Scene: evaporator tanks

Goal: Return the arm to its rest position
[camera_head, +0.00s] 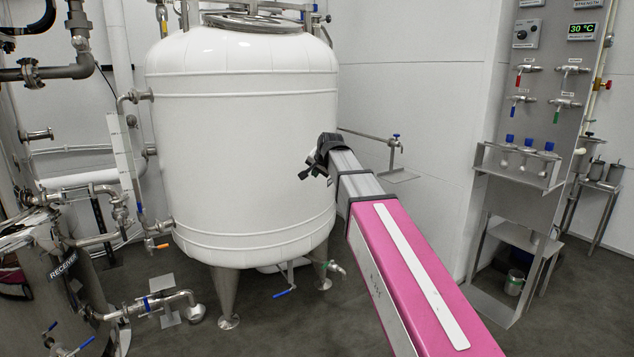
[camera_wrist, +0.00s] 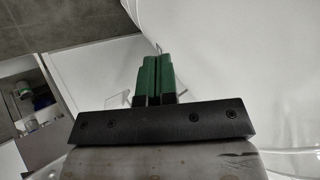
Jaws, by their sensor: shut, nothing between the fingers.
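My arm, pink with a grey telescoping section, reaches out from the bottom right in the head view. My gripper (camera_head: 312,170) is at its far end, in front of the right side of the large white tank (camera_head: 240,130). In the wrist view my gripper (camera_wrist: 154,58) shows its two green-padded fingers side by side, closed together with nothing held. The white surface of the tank (camera_wrist: 240,60) fills the right side of the wrist view. I cannot tell the exact gap between the fingertips and the tank.
A steel panel (camera_head: 551,60) with colored valves and a shelf of blue-capped bottles (camera_head: 528,145) stands at the right. A steel receiver (camera_head: 60,280) with pipes is at the lower left. A wall tap (camera_head: 396,140) is behind my arm. Grey floor (camera_head: 300,330) is open in front of the tank.

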